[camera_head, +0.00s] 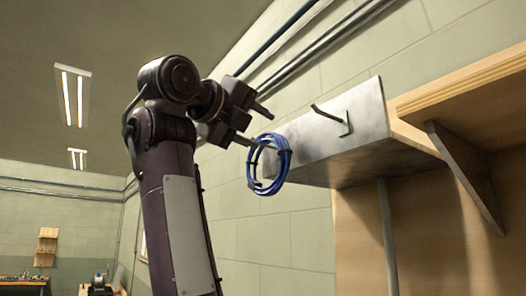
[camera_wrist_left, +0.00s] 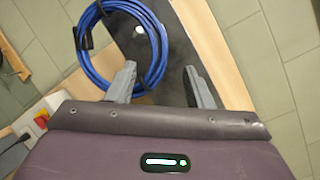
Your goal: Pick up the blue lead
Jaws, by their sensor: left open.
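The blue lead (camera_head: 284,160) is a coiled loop with dark ties. In the head view it hangs at the left end of a grey metal panel, just right of and below my left gripper (camera_head: 259,125). In the left wrist view the blue lead (camera_wrist_left: 87,56) is at the upper left, beyond the left finger. Whether the left finger touches the coil I cannot tell. The hook behind the coil is mostly hidden. My right gripper is in neither view.
The grey metal panel (camera_head: 355,165) carries an empty hook (camera_head: 333,119) to the right of the coil. A wooden shelf (camera_head: 470,90) with a bracket adjoins it on the right. Pipes (camera_head: 320,45) run along the block wall above. A red button box (camera_wrist_left: 40,118) shows at lower left in the wrist view.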

